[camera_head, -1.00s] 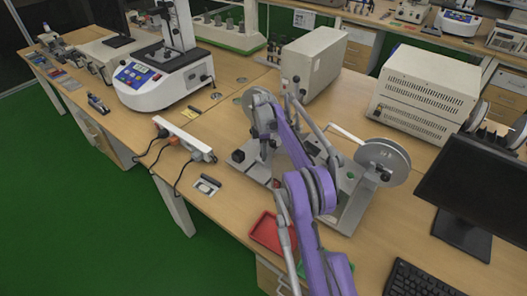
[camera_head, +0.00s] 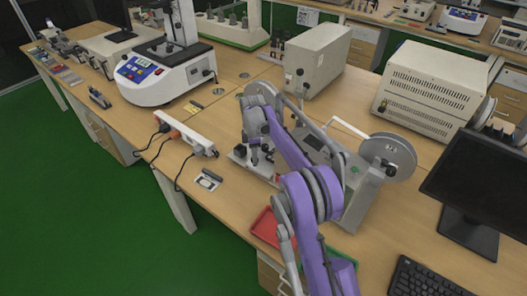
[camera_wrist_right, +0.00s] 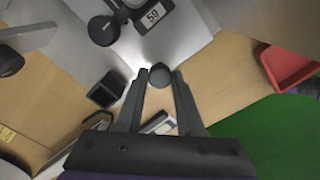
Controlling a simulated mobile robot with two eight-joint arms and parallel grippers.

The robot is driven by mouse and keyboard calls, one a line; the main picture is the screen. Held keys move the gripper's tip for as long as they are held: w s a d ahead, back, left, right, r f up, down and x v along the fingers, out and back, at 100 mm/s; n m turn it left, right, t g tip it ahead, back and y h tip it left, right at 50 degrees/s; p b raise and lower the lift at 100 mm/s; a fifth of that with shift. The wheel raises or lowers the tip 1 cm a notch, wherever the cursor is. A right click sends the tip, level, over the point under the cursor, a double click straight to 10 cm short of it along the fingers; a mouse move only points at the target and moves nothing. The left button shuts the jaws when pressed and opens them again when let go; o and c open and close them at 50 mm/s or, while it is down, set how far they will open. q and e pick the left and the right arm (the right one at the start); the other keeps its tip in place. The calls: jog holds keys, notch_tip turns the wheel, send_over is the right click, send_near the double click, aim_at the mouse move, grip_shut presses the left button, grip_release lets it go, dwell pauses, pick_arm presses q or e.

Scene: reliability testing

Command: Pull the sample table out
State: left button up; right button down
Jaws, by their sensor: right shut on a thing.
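The test machine (camera_head: 355,205), grey with two large discs, stands on the middle bench. My right gripper (camera_head: 254,160) is at its left end, by the low light-grey plate of the sample table (camera_head: 238,153). In the right wrist view, my right gripper (camera_wrist_right: 160,78) has its fingers around a small dark round knob (camera_wrist_right: 160,75), shut on it. A grey plate (camera_wrist_right: 75,60) lies beyond the knob, with a black block (camera_wrist_right: 103,92) beside it. My purple right arm hides part of the machine in the head view. My left gripper is not in view.
A red tray (camera_head: 266,228) and a green tray (camera_head: 343,255) lie near the front edge. A white power strip (camera_head: 187,132) with cables and a small flat item (camera_head: 207,180) lie to the left. A monitor (camera_head: 475,190) and keyboard (camera_head: 425,280) stand at right.

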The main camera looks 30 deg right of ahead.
jog(key=a, duration=0.1)
jog(key=s+a, duration=0.1)
jog(key=a, duration=0.1)
jog(key=shift+s+a, duration=0.2)
jog(key=shift+a, duration=0.05)
jog(key=c, duration=0.5)
grip_release()
jog(key=shift+c, duration=0.2)
notch_tip(320, 180, up, 11)
jog(key=shift+f, duration=0.1)
